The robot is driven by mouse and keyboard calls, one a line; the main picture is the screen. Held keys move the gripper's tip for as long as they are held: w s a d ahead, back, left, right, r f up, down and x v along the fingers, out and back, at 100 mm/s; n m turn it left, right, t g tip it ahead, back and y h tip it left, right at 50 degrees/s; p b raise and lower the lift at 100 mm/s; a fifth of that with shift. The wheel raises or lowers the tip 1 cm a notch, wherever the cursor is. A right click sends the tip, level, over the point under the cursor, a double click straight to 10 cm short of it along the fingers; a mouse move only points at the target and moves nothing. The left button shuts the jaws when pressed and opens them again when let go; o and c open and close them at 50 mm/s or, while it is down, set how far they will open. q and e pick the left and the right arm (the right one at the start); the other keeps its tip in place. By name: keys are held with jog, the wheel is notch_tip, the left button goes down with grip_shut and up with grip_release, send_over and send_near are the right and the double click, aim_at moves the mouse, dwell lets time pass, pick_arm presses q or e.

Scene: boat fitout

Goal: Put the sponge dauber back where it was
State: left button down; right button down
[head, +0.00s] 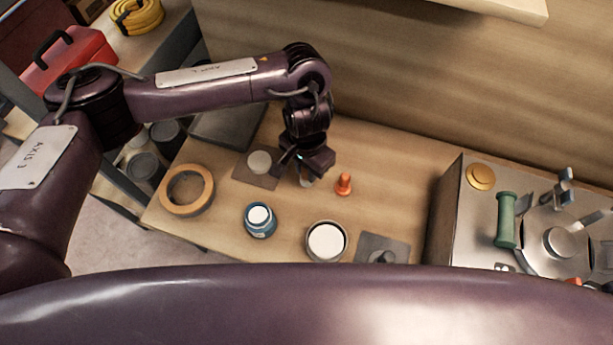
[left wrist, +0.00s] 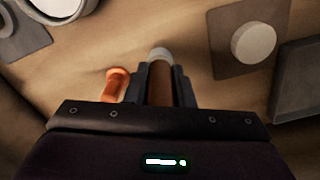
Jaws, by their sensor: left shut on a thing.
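My left gripper (head: 304,172) is shut on the sponge dauber, which shows in the left wrist view (left wrist: 160,82) as a brown handle with a pale rounded end sticking out past the fingers. In the head view only a small pale part of the dauber (head: 306,182) shows under the jaws. I cannot tell whether its end touches the bench. A grey square mat (head: 243,176) with a pale round disc (head: 259,161) lies left of the gripper. An orange peg-like piece (head: 343,185) stands close to its right. My right gripper is not in view.
On the wooden bench (head: 290,215) are a tan tape ring (head: 168,198), a blue jar (head: 260,232), an open can with white contents (head: 310,255) and a dark mat with a knob (head: 400,246). A metal stove unit (head: 480,220) stands at right. A wooden wall rises behind.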

pick_arm(q)
notch_tip(320, 180, down, 3)
jog(key=shift+s+f+b, duration=0.1)
jog(key=shift+f+b, duration=0.1)
jog(key=shift+b, duration=0.4)
jog(key=shift+f, duration=0.25)
jog(key=c, duration=1.3)
grip_release()
jog(key=shift+f, duration=0.1)
jog(key=shift+o, duration=0.2)
notch_tip(320, 180, up, 12)
jog(key=p, duration=0.3)
jog(key=shift+r, duration=0.2)
